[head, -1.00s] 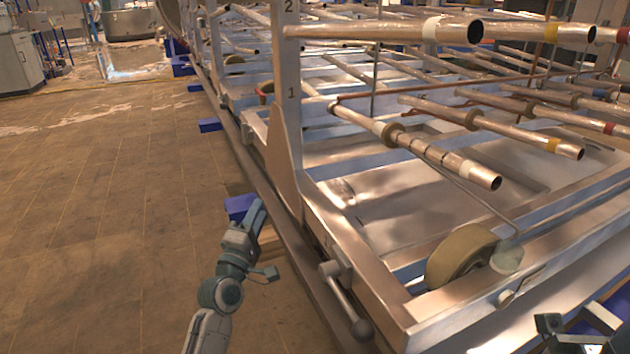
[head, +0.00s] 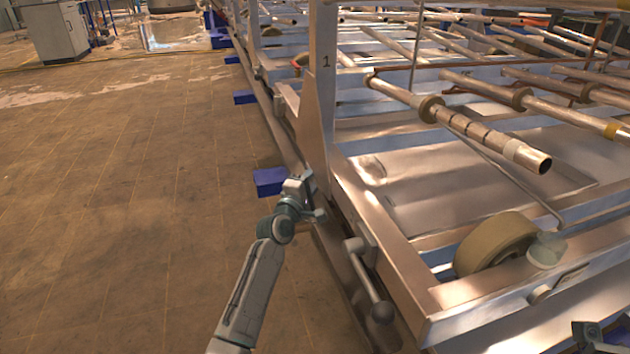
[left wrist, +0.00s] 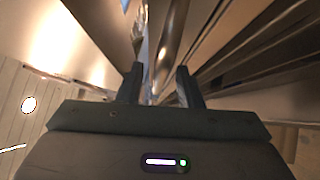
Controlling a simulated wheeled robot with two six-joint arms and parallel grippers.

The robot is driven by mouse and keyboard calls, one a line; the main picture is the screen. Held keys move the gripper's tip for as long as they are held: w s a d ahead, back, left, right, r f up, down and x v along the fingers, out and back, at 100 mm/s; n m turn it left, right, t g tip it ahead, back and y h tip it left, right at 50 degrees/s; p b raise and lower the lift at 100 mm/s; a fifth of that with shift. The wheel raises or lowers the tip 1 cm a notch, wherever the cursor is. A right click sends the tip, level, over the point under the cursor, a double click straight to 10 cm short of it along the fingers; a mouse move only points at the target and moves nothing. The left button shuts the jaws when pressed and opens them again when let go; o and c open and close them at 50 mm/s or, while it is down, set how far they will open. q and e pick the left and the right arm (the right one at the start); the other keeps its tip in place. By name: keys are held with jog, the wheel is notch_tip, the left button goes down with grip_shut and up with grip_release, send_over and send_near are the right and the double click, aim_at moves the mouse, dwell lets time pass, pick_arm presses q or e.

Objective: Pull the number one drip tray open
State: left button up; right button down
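The post marked 1 (head: 324,75) stands at the rack's near left corner in the head view. Beside it, a wide shiny metal tray (head: 430,195) lies low in the frame under the pipes; I take it for the number one drip tray. My left gripper (head: 308,180) is at the outer side of the frame, near the foot of that post. In the left wrist view its fingers (left wrist: 160,88) are apart, with a bright metal edge beyond and between them; contact cannot be told. My right gripper (head: 602,336) is at the lower right corner, partly cut off, its fingers apart.
A lever with a ball knob (head: 370,285) sticks out at the frame's near left corner. A tan wheel (head: 492,245) sits inside the frame. Pipes (head: 490,140) overhang the tray. Blue blocks (head: 270,181) lie along the rack's left side. The tiled floor (head: 120,210) at left is clear.

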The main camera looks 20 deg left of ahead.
pick_arm(q)
jog(key=shift+w+r, duration=0.1)
jog(key=shift+w, duration=0.1)
grip_shut()
